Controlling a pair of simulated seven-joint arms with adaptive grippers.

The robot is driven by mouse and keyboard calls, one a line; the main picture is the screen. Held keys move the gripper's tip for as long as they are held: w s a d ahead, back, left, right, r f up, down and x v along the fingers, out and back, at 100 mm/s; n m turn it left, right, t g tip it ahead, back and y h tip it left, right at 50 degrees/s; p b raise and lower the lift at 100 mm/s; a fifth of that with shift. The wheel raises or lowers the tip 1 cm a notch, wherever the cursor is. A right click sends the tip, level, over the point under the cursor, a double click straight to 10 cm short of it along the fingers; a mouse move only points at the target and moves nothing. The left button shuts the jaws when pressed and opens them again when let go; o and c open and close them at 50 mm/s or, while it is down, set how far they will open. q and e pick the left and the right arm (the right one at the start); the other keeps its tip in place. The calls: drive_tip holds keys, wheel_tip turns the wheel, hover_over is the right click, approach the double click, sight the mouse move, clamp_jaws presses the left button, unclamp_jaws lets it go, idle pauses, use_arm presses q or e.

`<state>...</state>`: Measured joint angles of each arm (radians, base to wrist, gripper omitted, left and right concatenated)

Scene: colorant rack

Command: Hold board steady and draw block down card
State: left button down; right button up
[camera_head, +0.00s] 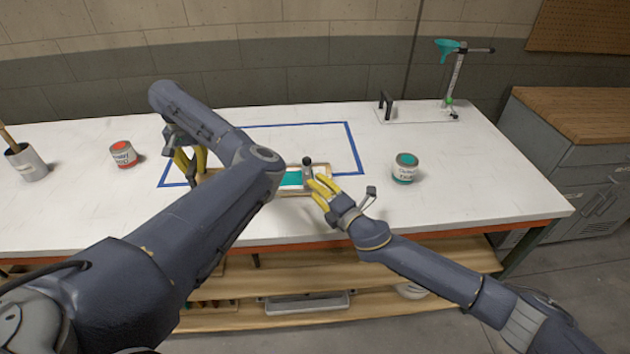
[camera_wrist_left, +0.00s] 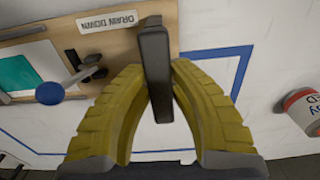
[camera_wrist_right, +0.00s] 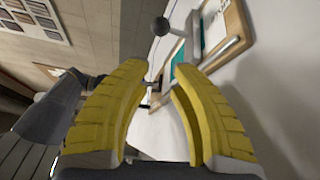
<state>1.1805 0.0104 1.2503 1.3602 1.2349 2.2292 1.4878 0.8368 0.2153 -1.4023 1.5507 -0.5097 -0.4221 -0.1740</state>
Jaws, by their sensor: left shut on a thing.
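The wooden draw-down board (camera_head: 325,168) lies on the table with a teal-coated card (camera_head: 291,179) on it. In the left wrist view the board (camera_wrist_left: 120,47) bears a "DRAW DOWN" label, and the card's teal (camera_wrist_left: 18,75) shows. My left gripper (camera_head: 190,166) is shut on the black handle (camera_wrist_left: 155,60) at the board's left end. My right gripper (camera_head: 320,188) is open and empty beside the knob. Its contact with the block cannot be told.
Blue tape (camera_head: 352,148) outlines a rectangle on the table. A red-labelled can (camera_head: 123,154) stands left, and a teal can (camera_head: 405,168) stands right of the board. A metal cup (camera_head: 27,163) is far left. A stand (camera_head: 455,80) is at the back right.

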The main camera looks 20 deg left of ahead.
sight(308, 165)
drive_tip(key=o, duration=0.4)
drive_tip(key=shift+s+a+n+t, duration=0.15)
drive_tip(key=shift+n+t, duration=0.15)
drive_tip(key=shift+n, duration=0.3)
drive_tip(key=shift+o, duration=0.7)
drive_tip(key=shift+n+h, duration=0.3)
drive_tip(key=shift+n, duration=0.2)
drive_tip(key=n+t, duration=0.1)
drive_tip(key=n, duration=0.1)
drive_tip(key=n+t+h, duration=0.1)
drive_tip(key=n, duration=0.1)
drive_tip(key=shift+s+h, duration=0.1)
drive_tip(key=shift+h, duration=0.2)
drive_tip(key=n+t+h, duration=0.1)
drive_tip(key=n, duration=0.2)
drive_tip(key=shift+r+n+t, duration=0.1)
drive_tip(key=shift+n+t, duration=0.2)
drive_tip(key=shift+t, duration=0.1)
drive_tip(key=shift+h, duration=0.3)
drive_tip(key=shift+x, duration=5.8)
drive_tip(key=shift+c, duration=0.2)
clamp_jaws()
